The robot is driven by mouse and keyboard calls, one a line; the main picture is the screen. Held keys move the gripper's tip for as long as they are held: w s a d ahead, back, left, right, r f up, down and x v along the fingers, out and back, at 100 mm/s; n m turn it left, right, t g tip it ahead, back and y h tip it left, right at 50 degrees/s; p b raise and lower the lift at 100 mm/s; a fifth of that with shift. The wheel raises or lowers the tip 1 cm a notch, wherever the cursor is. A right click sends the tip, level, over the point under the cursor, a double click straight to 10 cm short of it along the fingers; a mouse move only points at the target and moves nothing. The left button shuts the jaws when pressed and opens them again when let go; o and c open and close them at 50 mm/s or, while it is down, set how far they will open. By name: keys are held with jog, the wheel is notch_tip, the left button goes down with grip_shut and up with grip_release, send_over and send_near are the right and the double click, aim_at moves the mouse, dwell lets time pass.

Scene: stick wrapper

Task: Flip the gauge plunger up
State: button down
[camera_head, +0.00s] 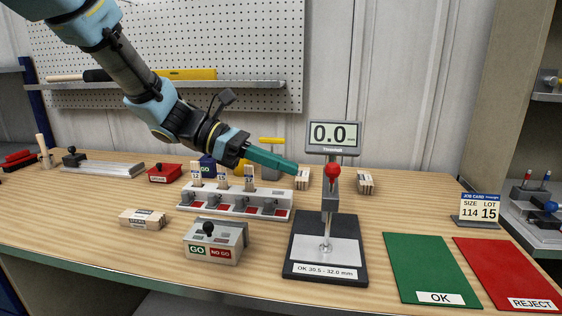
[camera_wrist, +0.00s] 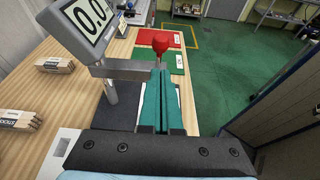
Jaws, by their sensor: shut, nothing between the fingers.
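The gauge stands on a dark base (camera_head: 300,262) with a light plate labelled OK 30.5 - 32.0 mm. Its display (camera_head: 333,134) reads 0.0. A red ball knob (camera_head: 332,170) sits at the front of the gauge's grey arm, and the thin plunger (camera_head: 326,229) below reaches down to the plate. My gripper (camera_head: 296,167) is shut and empty, left of the knob at about its height. In the wrist view, my green fingers (camera_wrist: 160,74) lie together and point toward the red knob (camera_wrist: 160,42); whether they touch it I cannot tell.
A grey rack (camera_head: 235,206) and a GO / NO GO block (camera_head: 215,243) stand left of the gauge. Wrapped stick bundles lie on the bench, one at the left (camera_head: 142,219). A green OK mat (camera_head: 425,262) and red REJECT mat (camera_head: 505,270) lie right.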

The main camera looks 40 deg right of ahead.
jog(key=p+x, duration=0.1)
jog(key=x, duration=0.6)
jog(key=shift+r, duration=0.1)
notch_tip(320, 180, up, 5)
jog(key=p, duration=0.4)
jog(key=shift+r, duration=0.1)
